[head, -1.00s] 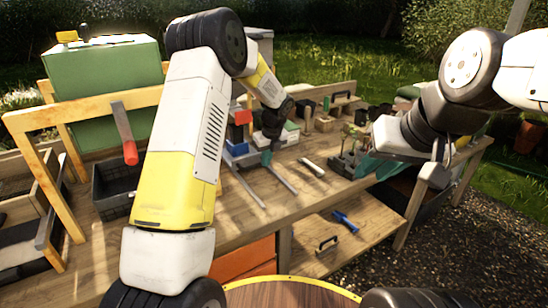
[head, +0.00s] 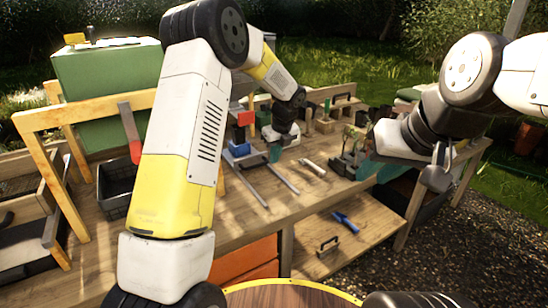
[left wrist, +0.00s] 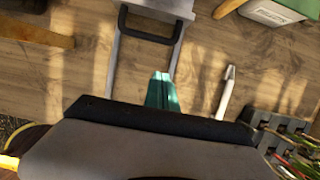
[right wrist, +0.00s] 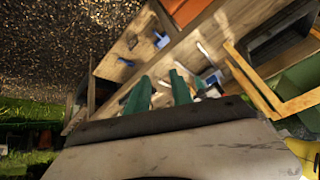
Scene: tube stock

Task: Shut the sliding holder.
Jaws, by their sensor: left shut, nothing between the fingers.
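The sliding holder (head: 239,155) stands on the workbench in the head view, with two grey rails (head: 253,188) reaching toward the front. In the left wrist view its grey plate and black handle (left wrist: 150,37) lie at the top, with bare rail (left wrist: 113,65) running down from it. My left gripper (head: 275,154) is shut and empty, to the right of the holder in the head view. Its teal fingertips (left wrist: 162,75) show below the handle, apart from it in the picture. My right gripper (right wrist: 160,85) is open, its teal fingers apart, at the bench's right part.
A pale rod (head: 313,167) lies right of the rails. A black crate (head: 116,190) and a red-handled tool (head: 134,150) are at left. A dark rack (head: 350,155) stands near my right gripper. A blue-handled tool (head: 346,222) lies on the lower shelf.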

